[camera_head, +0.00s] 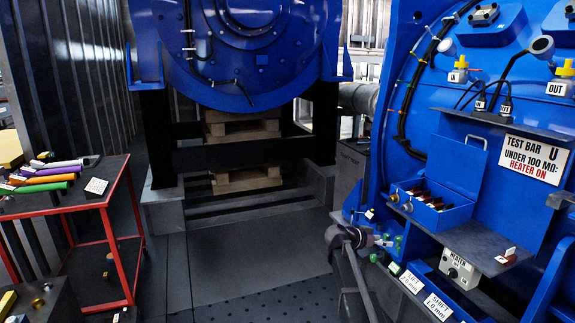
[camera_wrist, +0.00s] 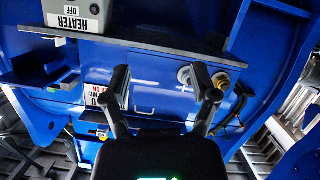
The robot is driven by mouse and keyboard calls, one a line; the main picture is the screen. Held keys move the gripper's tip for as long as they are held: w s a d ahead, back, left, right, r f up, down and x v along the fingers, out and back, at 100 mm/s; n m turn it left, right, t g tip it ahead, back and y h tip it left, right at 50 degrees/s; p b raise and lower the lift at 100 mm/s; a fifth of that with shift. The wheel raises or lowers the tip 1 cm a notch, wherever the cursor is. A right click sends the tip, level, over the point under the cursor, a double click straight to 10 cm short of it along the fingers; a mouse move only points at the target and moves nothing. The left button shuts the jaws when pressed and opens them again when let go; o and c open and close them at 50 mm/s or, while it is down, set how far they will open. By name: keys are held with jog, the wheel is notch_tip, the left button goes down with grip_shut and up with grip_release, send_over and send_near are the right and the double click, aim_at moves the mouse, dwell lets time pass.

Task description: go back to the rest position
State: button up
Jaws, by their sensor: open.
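My gripper (camera_wrist: 161,84) shows in the wrist view with its two dark fingers spread apart and nothing between them. Behind the fingers is the blue motor housing, seen upside down, with part of the test sign (camera_wrist: 98,92) near the left finger and a round brass-coloured fitting (camera_wrist: 222,80) near the right finger. The fingers appear apart from these, but the exact distance cannot be told. I cannot clearly make out my gripper in the head view.
A heater box (camera_head: 459,270) sits under a shelf on the right blue motor (camera_head: 420,80). An open blue box (camera_head: 432,214) holds dark items. A red-framed cart (camera_head: 104,205) with tools stands left. Dark floor (camera_head: 235,270) between them is clear.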

jog(key=s+a+f+n+g+y, duration=0.1)
jog(key=s+a+f+n+y, duration=0.35)
jog(key=s, duration=0.55)
jog(key=s+a+f+n+g+y, duration=0.2)
jog(key=s+a+f+n+y, duration=0.3)
jog(key=s, duration=0.5)
jog(key=s+a+f+n+g+y, duration=0.1)
jog(key=s+a+f+n+y, duration=0.25)
jog(key=s+a, duration=0.45)
notch_tip(320, 180, up, 26)
jog(key=s+d+m+p, duration=0.1)
jog(key=p, duration=2.5)
jog(key=shift+s+d+r+y, duration=0.15)
jog(key=shift+s+d+y, duration=0.15)
jog(key=shift+d+y, duration=0.1)
